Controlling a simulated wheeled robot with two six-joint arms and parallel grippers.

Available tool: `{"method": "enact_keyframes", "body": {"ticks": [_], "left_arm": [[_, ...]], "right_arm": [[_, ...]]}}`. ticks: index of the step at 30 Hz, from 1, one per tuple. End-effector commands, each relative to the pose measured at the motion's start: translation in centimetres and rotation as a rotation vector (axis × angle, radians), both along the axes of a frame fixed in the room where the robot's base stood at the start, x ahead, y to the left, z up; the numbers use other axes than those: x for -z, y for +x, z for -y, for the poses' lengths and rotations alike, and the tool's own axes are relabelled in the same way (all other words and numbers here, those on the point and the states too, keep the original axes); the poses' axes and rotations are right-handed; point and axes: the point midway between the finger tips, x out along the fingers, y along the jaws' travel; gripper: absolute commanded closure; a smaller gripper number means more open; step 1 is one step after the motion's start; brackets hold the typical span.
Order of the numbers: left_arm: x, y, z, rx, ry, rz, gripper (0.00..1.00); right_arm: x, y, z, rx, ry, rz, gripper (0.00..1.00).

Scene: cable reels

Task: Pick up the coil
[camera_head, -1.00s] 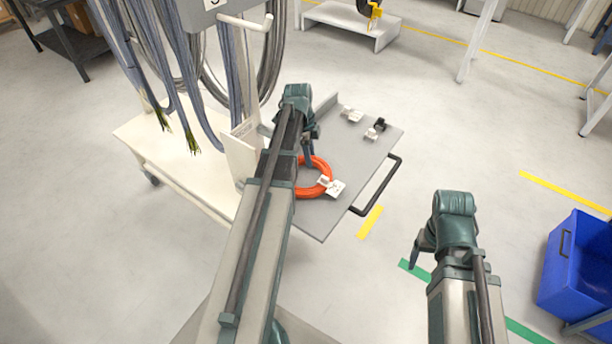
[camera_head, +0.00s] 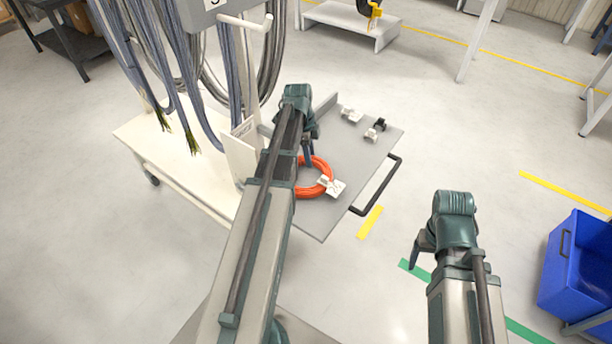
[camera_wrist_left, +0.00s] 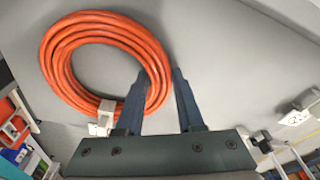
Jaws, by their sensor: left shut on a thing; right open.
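An orange coil (camera_head: 322,172) of cable lies on the grey cart top (camera_head: 325,218), partly hidden by my left arm in the head view. A white tag (camera_head: 332,187) hangs on its near side. In the left wrist view the whole ring of the coil (camera_wrist_left: 62,62) shows, with the white tag (camera_wrist_left: 103,118) at its lower edge. My left gripper (camera_wrist_left: 160,78) has one finger inside the ring and one outside, shut on the coil's side. In the head view my left gripper (camera_head: 307,155) is at the coil's far edge. My right gripper (camera_head: 414,262) is open and empty, away from the cart.
Small white and black clips (camera_head: 374,130) lie at the cart's far right. A black handle (camera_head: 378,190) sticks out on the right. Grey cables (camera_head: 235,70) hang from a rack at the left. A blue bin (camera_head: 580,265) stands at the right.

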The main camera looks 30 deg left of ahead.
Motion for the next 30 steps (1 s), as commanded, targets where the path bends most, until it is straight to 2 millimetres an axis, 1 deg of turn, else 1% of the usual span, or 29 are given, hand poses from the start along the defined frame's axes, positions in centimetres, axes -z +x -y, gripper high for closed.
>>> {"method": "enact_keyframes", "body": {"ticks": [10, 14, 30], "left_arm": [[0.0, 0.0, 0.0, 0.0, 0.0, 0.0, 1.0], [-0.4, 0.0, 0.0, 0.0, 0.0, 0.0, 1.0], [-3.9, 0.0, 0.0, 0.0, 0.0, 0.0, 1.0]], "right_arm": [[0.0, 0.0, 0.0, 0.0, 0.0, 0.0, 0.25], [-0.4, 0.0, 0.0, 0.0, 0.0, 0.0, 0.25], [-3.9, 0.0, 0.0, 0.0, 0.0, 0.0, 0.25]]}}
